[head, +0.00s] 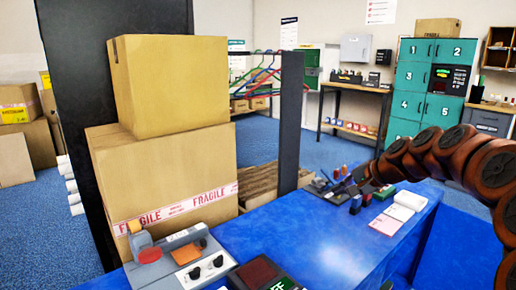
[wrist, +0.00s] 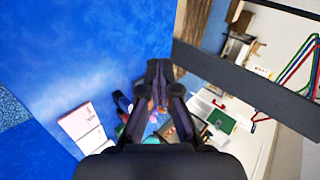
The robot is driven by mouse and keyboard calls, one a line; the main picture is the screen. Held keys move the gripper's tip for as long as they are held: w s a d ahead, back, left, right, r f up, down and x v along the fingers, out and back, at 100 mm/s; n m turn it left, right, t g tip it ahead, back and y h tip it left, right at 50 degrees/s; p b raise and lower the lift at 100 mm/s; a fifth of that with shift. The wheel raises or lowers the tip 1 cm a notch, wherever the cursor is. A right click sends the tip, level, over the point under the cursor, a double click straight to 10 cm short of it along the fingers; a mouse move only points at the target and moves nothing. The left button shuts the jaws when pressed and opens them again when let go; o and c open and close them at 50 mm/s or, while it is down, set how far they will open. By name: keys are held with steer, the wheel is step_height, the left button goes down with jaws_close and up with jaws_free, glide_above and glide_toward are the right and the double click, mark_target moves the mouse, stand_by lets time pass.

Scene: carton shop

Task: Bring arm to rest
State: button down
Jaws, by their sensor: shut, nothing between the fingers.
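My arm reaches in from the right of the head view, with brown-orange links curving down to the left over the blue counter (head: 300,235). My gripper (head: 325,188) is at the far end of that counter, small and dark, close to several small items there. In the wrist view my gripper (wrist: 158,68) points away from the camera, its dark fingers together with nothing between them. The blue counter also fills the left of the wrist view (wrist: 90,45).
Two stacked cartons (head: 170,85) stand left of the counter beside a dark post (head: 291,120). Stamps (head: 356,203), papers (head: 388,222) and a paper roll (head: 411,200) lie near the arm. Teal lockers (head: 415,100) stand behind.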

steer(key=s+a+r+n+g+h+p, duration=0.1)
steer(key=s+a+r+n+g+p, duration=0.15)
steer(key=s, duration=0.45)
steer(key=s+a+r+n+g+p, duration=0.1)
steer(key=s+a+n+p, duration=0.1)
steer(key=s+a+p, duration=0.35)
steer(key=s+a+r+n+g+h+p, duration=0.1)
steer(key=s+a+n+g, duration=0.1)
steer(key=s, duration=0.7)
steer(key=s+d+g+h+p, duration=0.1)
steer(key=s+p, duration=0.2)
steer(key=s, duration=0.5)
steer(key=s+d+n+g+h+p, duration=0.1)
steer(key=s+d+p, duration=0.1)
steer(key=s, duration=0.6)
steer(key=s+d+r+n+g+h+p, duration=0.1)
steer(key=s+d+g+p, duration=0.1)
steer(key=s+p, duration=0.3)
steer(key=s, duration=0.3)
steer(key=shift+s+h, duration=0.25)
steer(key=shift+h, duration=0.15)
steer(key=shift+d, duration=0.15)
